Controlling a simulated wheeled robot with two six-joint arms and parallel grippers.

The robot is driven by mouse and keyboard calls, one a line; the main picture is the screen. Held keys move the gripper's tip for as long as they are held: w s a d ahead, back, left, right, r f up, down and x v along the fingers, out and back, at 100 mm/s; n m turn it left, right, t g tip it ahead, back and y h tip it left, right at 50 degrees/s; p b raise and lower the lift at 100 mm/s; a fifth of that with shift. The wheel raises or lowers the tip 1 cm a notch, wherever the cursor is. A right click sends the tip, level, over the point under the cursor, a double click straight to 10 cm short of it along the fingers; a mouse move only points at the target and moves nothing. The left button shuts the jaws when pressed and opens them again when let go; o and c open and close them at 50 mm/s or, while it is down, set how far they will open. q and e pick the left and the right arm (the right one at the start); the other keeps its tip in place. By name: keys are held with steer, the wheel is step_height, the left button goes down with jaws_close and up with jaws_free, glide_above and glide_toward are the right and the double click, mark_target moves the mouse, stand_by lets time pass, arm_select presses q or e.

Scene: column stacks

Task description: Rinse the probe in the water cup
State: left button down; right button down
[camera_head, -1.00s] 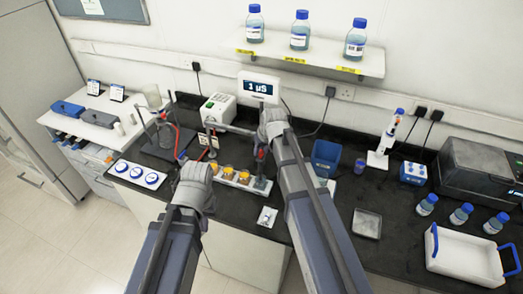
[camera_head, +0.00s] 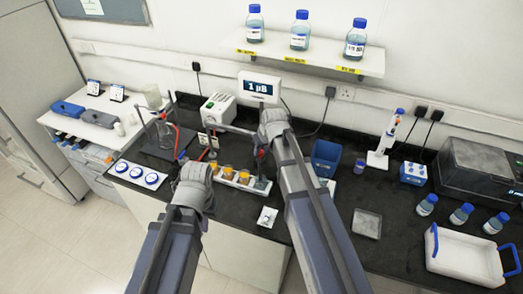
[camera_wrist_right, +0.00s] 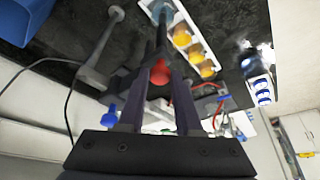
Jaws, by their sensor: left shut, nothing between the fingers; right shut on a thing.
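My right gripper (camera_head: 263,150) is shut on the probe, with its fingers on either side of a red part in the right wrist view (camera_wrist_right: 160,80). The probe (camera_wrist_right: 161,38) is a dark rod pointing toward the end of a white tray (camera_head: 237,182). At that end stands a greyish clear cup (camera_head: 262,186), seemingly the water cup. The probe's lower end is at this cup; I cannot tell whether it is inside or just above. Several amber cups (camera_head: 228,172) stand in the same tray. My left gripper (camera_head: 203,168) is shut and empty, left of the tray.
A meter with a lit display (camera_head: 262,88) stands behind the tray. A clamp stand with red tubing (camera_head: 172,130) is at the left. A blue bin (camera_head: 326,156) and a white-and-blue pipette stand (camera_head: 384,145) are at the right. The black bench near the square dish (camera_head: 367,223) is partly clear.

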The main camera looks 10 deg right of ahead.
steer(key=shift+r, duration=0.1)
step_height(320, 180, up, 6)
steer(key=p, duration=0.6)
steer(key=shift+r, duration=0.1)
steer(key=shift+w, duration=0.1)
steer(key=c, duration=0.6)
jaws_free()
steer(key=s+d+r+p, duration=0.1)
steer(key=s, duration=0.3)
steer(key=s+r+p, duration=0.2)
steer(key=s, duration=0.3)
steer(key=s+d+r+p, duration=0.1)
steer(key=s+p, duration=0.1)
steer(key=s, duration=0.2)
steer(key=shift+s+d+r, duration=0.2)
steer(key=shift+s+d, duration=0.1)
steer(key=shift+s, duration=0.1)
